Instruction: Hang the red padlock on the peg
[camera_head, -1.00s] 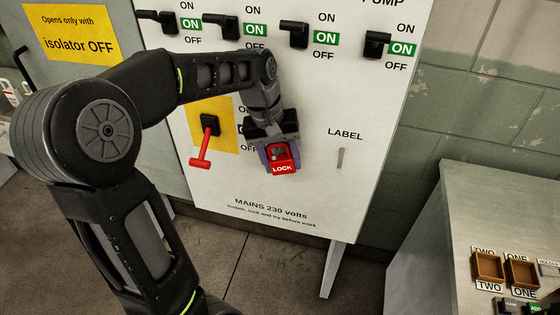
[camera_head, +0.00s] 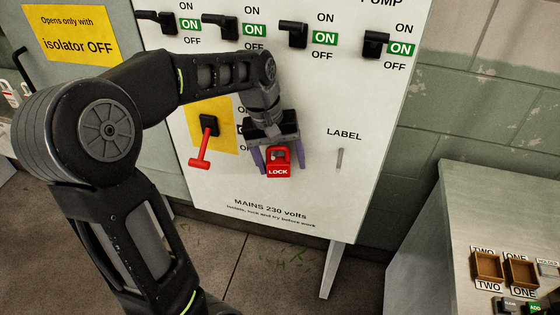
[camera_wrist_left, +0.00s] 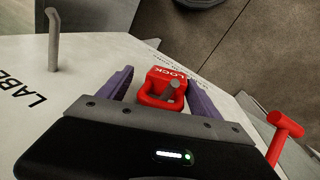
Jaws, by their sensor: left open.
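The red padlock (camera_head: 278,170), marked LOCK, is in front of the lower part of the white panel. The left wrist view shows the padlock (camera_wrist_left: 165,82) with its shackle around a grey peg (camera_wrist_left: 177,90), whose rounded end pokes through the loop. My left gripper (camera_head: 278,164) is open, with one purple finger on each side of the padlock; small gaps show between the fingers and the padlock. The padlock's back is hidden. My right gripper is not in view.
A bare pin (camera_head: 340,159) under LABEL sticks out to the right of the padlock. A red-handled isolator (camera_head: 201,150) on a yellow plate is close on the left. Several black switches line the panel's top. A grey bench (camera_head: 432,225) stands at the right.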

